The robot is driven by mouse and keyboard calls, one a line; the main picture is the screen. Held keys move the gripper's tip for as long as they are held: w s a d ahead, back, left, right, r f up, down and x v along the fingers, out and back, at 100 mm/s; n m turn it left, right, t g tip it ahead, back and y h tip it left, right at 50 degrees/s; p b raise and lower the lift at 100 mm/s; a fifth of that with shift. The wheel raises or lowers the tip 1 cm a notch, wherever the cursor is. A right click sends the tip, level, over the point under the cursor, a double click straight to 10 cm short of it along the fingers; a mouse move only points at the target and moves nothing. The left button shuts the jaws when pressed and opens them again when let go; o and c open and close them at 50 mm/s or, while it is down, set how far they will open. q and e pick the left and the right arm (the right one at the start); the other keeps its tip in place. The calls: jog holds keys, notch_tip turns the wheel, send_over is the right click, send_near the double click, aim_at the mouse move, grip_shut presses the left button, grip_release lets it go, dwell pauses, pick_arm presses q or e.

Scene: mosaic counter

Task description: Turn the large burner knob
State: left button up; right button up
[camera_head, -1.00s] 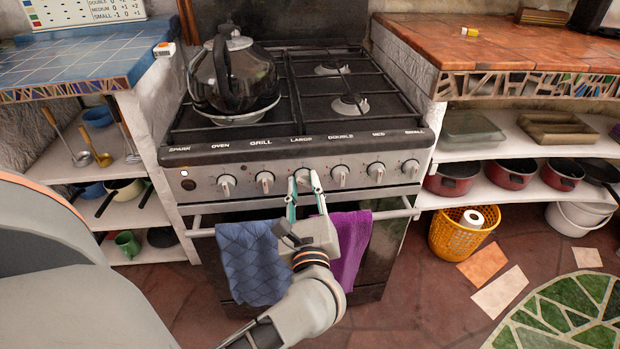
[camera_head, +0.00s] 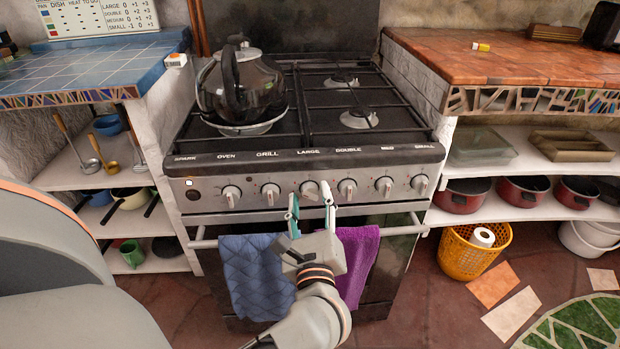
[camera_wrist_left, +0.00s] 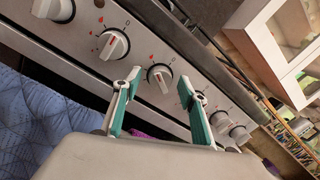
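The large burner knob (camera_head: 310,190) is the silver knob under the word LARGE on the stove's front panel. My left gripper (camera_head: 311,207) is open in front of it, fingertips just below and to either side of the knob, which looks free of them. In the left wrist view the knob (camera_wrist_left: 160,77) shows between the two parted green-padded fingers (camera_wrist_left: 158,92), beyond their tips. Its marker line appears to lean differently from that of the neighbouring knob (camera_wrist_left: 114,43). My right gripper is not in view.
Other knobs flank it, including the grill knob (camera_head: 271,194) and the double knob (camera_head: 347,188). A towel rail (camera_head: 400,230) with a blue towel (camera_head: 255,275) and a purple towel (camera_head: 358,262) runs below. A kettle (camera_head: 245,92) stands on the left hob.

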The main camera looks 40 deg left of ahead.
pick_arm(q)
jog(key=r+v, duration=0.1)
jog(key=v, duration=1.1)
jog(key=shift+f, duration=0.45)
grip_shut()
dwell(0.8)
